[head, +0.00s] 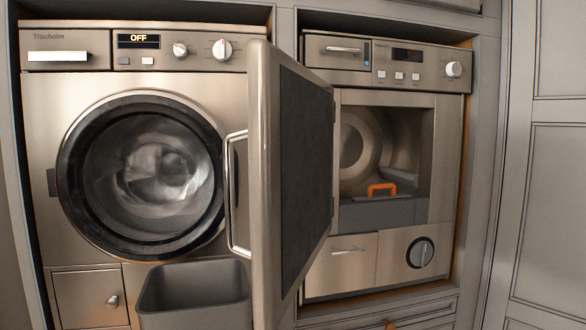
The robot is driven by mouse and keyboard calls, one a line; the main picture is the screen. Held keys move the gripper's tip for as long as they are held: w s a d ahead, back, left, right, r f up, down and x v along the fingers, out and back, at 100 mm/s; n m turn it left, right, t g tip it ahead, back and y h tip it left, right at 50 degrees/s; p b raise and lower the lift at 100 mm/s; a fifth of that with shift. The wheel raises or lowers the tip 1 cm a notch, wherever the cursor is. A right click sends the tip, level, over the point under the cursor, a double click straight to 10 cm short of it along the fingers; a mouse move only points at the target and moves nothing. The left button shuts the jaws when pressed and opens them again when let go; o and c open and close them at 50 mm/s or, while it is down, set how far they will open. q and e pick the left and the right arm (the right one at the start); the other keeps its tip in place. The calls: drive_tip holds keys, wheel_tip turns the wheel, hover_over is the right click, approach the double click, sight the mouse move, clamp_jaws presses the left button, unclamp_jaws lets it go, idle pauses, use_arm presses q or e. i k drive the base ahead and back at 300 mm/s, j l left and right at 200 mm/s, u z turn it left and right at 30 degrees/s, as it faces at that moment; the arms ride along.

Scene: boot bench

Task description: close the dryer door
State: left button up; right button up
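The dryer (448,140) is the right-hand machine in the head view. Its door (305,165) stands wide open, hinged at the left side of the opening and sticking out towards me. The dark inner panel faces right. A metal bar handle (228,195) is on the door's outer face, to the left. The square opening shows a round drum (362,145) and a dark grey block with an orange handle (381,189) at the bottom. Neither of my grippers is in view.
A washing machine (40,110) with a shut round door stands on the left, partly hidden by the dryer door. A grey open bin (195,315) is low in front of it, beside the dryer door. Grey cabinet panels (555,190) stand on the right.

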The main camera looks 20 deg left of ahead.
sight(292, 111)
drive_tip(key=k+j, duration=0.1)
drive_tip(key=j, duration=0.35)
drive_tip(key=k+j+z, duration=0.15)
drive_tip(key=j, duration=0.7)
drive_tip(key=k+j+z, duration=0.1)
drive_tip(key=j, duration=0.3)
drive_tip(key=k, duration=0.1)
